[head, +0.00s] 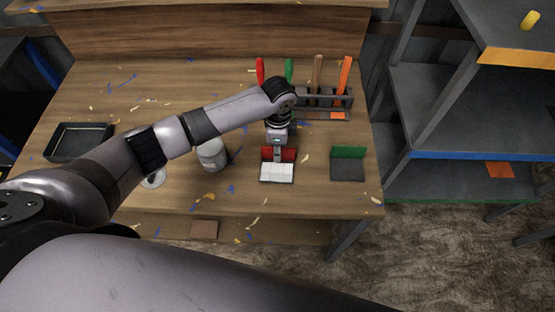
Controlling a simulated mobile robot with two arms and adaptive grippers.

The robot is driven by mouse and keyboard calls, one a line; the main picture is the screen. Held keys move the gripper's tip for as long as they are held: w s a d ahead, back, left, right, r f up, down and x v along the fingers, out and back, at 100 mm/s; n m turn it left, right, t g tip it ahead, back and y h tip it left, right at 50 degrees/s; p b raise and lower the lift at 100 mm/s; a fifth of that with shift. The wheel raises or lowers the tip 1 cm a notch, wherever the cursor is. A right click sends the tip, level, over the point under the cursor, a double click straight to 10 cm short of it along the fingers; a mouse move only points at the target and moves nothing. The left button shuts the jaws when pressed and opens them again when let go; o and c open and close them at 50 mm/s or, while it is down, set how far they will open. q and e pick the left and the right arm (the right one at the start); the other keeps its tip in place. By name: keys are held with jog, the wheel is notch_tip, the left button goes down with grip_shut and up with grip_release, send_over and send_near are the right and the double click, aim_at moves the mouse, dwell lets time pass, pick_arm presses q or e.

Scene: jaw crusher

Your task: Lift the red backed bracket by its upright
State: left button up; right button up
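The red backed bracket (290,155) stands on the wooden workbench, with a red upright at the back and a pale flat base in front. My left gripper (277,155) points down at the middle of the red upright, and its narrow finger covers part of it. Whether a second finger sits behind the upright is hidden, so I cannot tell if the gripper is closed on it. The base appears to rest on the bench top. My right gripper is not in view.
A green backed bracket (348,153) with a dark base stands to the right. Behind is a rack (325,98) of handled tools. A grey can (212,155) stands left, a black tray (78,142) farther left. Scraps litter the workbench (330,205). Shelving (440,105) stands right.

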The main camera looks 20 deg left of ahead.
pick_arm(q)
jog(key=c, duration=0.5)
grip_shut()
jog(key=shift+r, duration=0.15)
